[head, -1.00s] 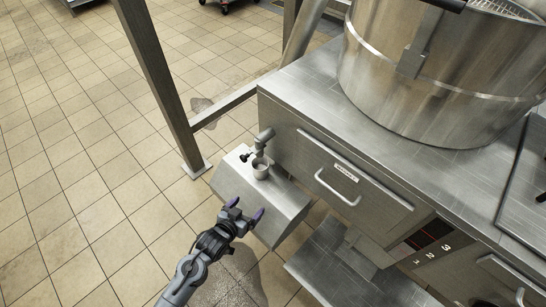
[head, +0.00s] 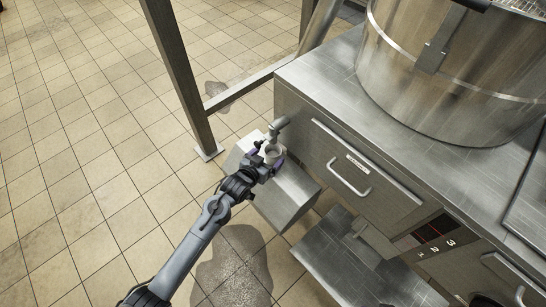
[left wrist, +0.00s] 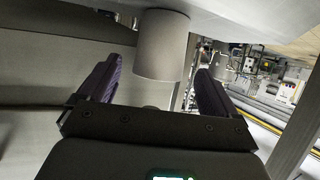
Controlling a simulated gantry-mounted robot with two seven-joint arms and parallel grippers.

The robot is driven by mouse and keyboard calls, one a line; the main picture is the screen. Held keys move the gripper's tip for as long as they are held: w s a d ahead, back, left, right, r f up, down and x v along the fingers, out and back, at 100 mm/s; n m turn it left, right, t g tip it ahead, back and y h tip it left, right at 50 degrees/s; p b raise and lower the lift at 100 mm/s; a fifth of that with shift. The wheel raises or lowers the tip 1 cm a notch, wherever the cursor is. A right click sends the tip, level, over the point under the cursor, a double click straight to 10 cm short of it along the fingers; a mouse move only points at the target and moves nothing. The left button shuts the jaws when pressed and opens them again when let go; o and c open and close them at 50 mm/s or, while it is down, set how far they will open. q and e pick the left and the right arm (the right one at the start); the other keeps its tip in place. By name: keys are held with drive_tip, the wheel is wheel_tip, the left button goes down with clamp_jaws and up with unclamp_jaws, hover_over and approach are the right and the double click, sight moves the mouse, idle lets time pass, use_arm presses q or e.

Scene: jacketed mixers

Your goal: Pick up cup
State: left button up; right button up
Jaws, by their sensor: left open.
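The cup (head: 275,150) is small, grey and round. It stands on the flat top of a metal box (head: 289,198) low beside the mixer cabinet, close to a tap (head: 279,124). My left gripper (head: 264,158) is open, with its purple fingers at the cup and partly hiding it. In the left wrist view the cup (left wrist: 162,45) is a plain pale cylinder between the two spread fingers of my left gripper (left wrist: 160,72), with a gap visible on both sides. My right gripper is not in view.
A steel cabinet (head: 345,150) with a handled drawer stands right of the box and carries a large round kettle (head: 450,75). A metal post (head: 178,80) rises behind the box on the left. The tiled floor at left is open, with a wet patch (head: 232,265).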

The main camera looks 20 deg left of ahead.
sight(273, 153)
use_arm(q)
drive_tip(key=b+x, duration=0.1)
drive_tip(key=x, duration=0.2)
drive_tip(key=shift+w+d+f+b, duration=0.1)
drive_tip(key=shift+w+f+b, duration=0.15)
drive_tip(key=shift+b, duration=0.15)
drive_tip(key=shift+w+d, duration=0.1)
drive_tip(key=shift+w, duration=0.3)
drive_tip(key=shift+s+f, duration=0.1)
drive_tip(key=shift+c, duration=0.3)
drive_tip(key=c, duration=0.7)
